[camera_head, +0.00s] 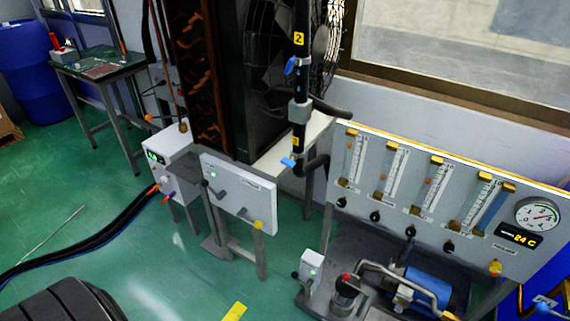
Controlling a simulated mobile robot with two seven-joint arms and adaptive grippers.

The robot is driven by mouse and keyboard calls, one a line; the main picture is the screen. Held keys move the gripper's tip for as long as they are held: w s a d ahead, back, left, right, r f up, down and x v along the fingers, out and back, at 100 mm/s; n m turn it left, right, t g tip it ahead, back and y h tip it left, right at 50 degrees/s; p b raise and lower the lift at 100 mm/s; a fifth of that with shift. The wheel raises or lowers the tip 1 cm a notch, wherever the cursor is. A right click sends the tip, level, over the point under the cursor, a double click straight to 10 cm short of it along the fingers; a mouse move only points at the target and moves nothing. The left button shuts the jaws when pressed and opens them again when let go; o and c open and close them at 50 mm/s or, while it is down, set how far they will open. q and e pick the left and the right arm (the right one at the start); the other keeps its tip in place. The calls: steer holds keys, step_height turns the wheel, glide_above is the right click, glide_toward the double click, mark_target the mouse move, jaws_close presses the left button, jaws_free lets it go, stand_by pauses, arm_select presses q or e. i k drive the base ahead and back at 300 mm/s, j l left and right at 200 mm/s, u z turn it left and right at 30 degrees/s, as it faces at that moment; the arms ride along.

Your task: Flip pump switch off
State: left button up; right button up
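A small light-grey switch box (312,265) with a green spot on its face stands low beside the pump. A short dark lever sticks out at its left, but its exact setting is too small to tell. The blue pump (428,287) with metal pipes sits to the right of this box, under the gauge panel. A white panel (238,196) with dark lever handles and a yellow knob hangs at the middle left. Neither of my grippers is in view.
The flowmeter panel (455,237) with a round gauge (538,215) and a display stands over the pump. A black pipe with blue valve handles (290,65) rises in the middle. Thick black cables (95,238) cross the green floor at left. A workbench (100,65) stands behind.

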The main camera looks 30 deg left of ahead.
mark_target(294, 274)
steer(key=u, duration=0.85)
